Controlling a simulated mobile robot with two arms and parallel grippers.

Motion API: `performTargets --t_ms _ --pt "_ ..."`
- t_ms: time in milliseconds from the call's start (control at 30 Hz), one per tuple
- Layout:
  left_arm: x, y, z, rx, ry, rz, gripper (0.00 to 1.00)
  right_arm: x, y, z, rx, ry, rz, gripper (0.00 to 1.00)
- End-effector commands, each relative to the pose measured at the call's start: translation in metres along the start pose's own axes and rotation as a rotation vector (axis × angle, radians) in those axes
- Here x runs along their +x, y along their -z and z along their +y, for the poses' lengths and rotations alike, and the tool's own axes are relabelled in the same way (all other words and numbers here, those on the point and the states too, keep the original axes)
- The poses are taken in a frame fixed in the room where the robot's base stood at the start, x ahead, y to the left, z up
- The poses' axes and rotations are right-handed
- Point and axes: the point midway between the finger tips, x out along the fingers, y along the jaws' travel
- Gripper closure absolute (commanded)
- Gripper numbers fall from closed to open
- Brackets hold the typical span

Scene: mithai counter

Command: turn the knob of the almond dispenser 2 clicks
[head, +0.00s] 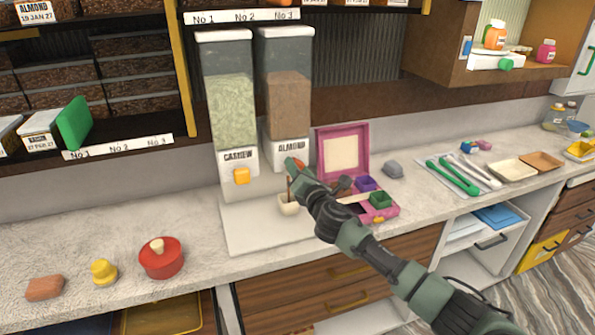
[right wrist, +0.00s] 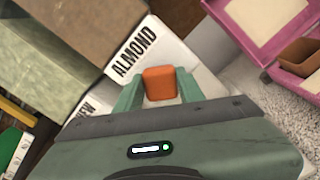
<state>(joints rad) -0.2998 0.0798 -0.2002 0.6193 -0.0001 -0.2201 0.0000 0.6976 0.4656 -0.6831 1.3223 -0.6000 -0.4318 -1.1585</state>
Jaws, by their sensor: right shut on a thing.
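The almond dispenser (head: 289,95) stands against the back wall, a clear column part-filled with brown contents above a white base labelled ALMOND. Its orange knob (right wrist: 160,84) sits between the two green fingers of my right gripper (right wrist: 158,90), which is shut on it in the right wrist view. In the head view my right gripper (head: 296,166) is at the front of the dispenser base and hides most of the knob. A small cream bowl (head: 289,206) stands below, partly hidden by my right arm. My left gripper is not in view.
The cashew dispenser (head: 232,110) with its yellow knob (head: 242,176) stands directly left. An open pink box (head: 344,150) is close on the right.

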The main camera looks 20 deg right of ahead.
Motion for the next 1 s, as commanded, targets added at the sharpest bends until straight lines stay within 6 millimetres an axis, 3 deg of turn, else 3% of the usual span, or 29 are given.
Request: performTargets --t_ms 600,1000 --pt "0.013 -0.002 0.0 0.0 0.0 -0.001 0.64 0.0 0.003 -0.003 0.581 0.001 0.001 1.0" --pt "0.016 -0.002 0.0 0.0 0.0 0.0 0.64 0.0 0.003 -0.004 0.835 0.002 0.001 1.0"
